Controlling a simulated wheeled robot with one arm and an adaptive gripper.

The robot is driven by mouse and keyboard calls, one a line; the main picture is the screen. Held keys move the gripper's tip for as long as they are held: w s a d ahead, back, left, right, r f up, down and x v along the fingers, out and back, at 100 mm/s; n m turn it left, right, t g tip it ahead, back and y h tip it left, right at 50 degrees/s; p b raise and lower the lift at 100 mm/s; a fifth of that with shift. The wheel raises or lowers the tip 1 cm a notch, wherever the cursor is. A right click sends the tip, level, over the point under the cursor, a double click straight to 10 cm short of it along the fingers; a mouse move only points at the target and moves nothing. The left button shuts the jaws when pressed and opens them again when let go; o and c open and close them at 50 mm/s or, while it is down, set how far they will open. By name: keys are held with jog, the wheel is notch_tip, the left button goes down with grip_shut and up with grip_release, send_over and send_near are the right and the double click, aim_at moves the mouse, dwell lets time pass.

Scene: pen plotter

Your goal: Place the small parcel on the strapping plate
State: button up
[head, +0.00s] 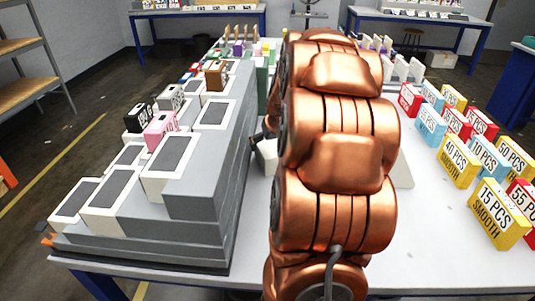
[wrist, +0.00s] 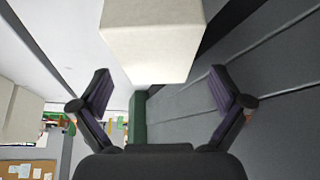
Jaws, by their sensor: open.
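A plain off-white block (wrist: 153,38) is in the upper middle of the wrist view, ahead of and between my fingertips. A pale block (head: 267,156) also shows in the head view just left of my arm, partly hidden by it. I cannot tell for sure whether it is the small parcel. My gripper (wrist: 161,72) is open, with one finger on each side of the block and visible gaps to it. In the head view my arm hides most of the gripper. I cannot identify the strapping plate; a pale slab (head: 403,173) shows right of my arm.
A grey stepped stand (head: 205,190) with white-framed dark panels fills the table's left. Black, white, brown and pink labelled boxes (head: 160,130) stand on it. Yellow, red and blue labelled boxes (head: 460,160) stand in rows at right. The front right of the table (head: 430,250) is clear.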

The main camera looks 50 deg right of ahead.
aim_at(271, 148)
jog(key=x, duration=0.3)
jog(key=s+x, duration=0.1)
jog(key=shift+w+f+p, duration=0.2)
jog(key=shift+f+p, duration=0.1)
jog(key=shift+f, duration=0.25)
jog(key=shift+w+d+f, duration=0.15)
jog(key=shift+f, duration=0.05)
jog(key=shift+f, duration=0.25)
jog(key=c, duration=1.4)
